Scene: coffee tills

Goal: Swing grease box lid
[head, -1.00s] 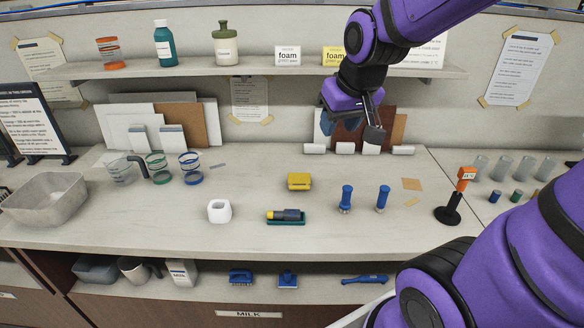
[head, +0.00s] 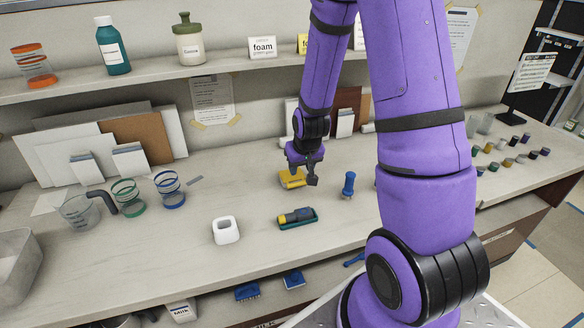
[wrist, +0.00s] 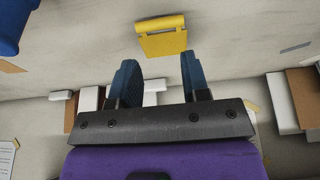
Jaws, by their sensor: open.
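The yellow box (head: 291,181), which I take to be the grease box, sits on the counter near the middle. It also shows in the wrist view (wrist: 162,42), with a seam along one side; its lid looks closed. My gripper (head: 304,177) is just above or behind the box in the head view and partly overlaps it. In the wrist view my gripper (wrist: 157,66) is open with two dark blue fingers apart and nothing between them. The box lies beyond the fingertips, roughly in line with the gap, and I see no contact.
Boards lean at the back.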

